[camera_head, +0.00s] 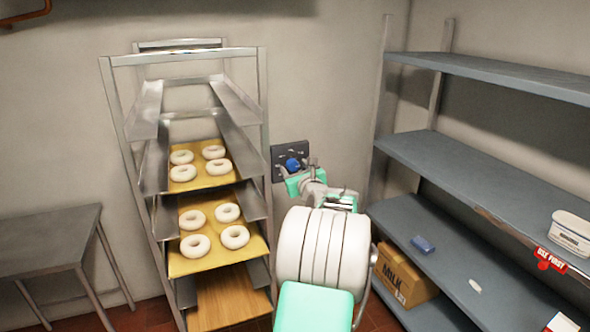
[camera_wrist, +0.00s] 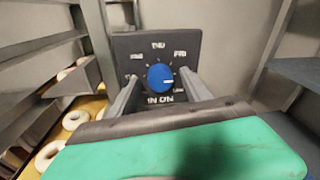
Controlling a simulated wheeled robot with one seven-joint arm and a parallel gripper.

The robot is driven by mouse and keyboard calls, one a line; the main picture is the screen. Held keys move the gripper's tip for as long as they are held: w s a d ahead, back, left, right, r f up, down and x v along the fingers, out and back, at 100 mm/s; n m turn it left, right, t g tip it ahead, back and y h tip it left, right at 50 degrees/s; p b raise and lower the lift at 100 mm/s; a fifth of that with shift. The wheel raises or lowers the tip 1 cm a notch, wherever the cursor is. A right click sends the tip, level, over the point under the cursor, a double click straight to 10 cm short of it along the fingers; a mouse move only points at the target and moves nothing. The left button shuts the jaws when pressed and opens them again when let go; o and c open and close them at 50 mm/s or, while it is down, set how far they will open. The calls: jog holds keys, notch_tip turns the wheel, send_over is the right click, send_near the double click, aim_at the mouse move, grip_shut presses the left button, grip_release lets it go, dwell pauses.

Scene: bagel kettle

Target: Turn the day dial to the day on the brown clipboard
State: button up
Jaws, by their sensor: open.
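The day dial is a blue round knob (camera_wrist: 160,77) on a dark panel (camera_wrist: 123,45). In the wrist view a short white mark on the knob points to the right. Small white day labels ring it, mostly too blurred to read; larger lettering below looks like "IN ON". In the head view the knob (camera_head: 292,164) is on the wall panel (camera_head: 279,152) right of the rack. My gripper (camera_wrist: 159,74) is open, one finger on each side of the knob; I cannot tell whether they touch it. I see no brown clipboard in either view.
A metal rack (camera_head: 262,95) with trays of bagels stands left of the panel. Grey shelves (camera_head: 480,170) stand to the right, with a milk box (camera_head: 405,275) low down and a white tub (camera_head: 571,232). A metal table (camera_head: 45,238) is at far left.

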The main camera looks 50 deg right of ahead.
jog(key=shift+s, duration=0.1)
jog(key=b+v, duration=0.2)
jog(key=v, duration=0.5)
jog(key=shift+s+a, duration=0.25)
jog(key=shift+s, duration=0.05)
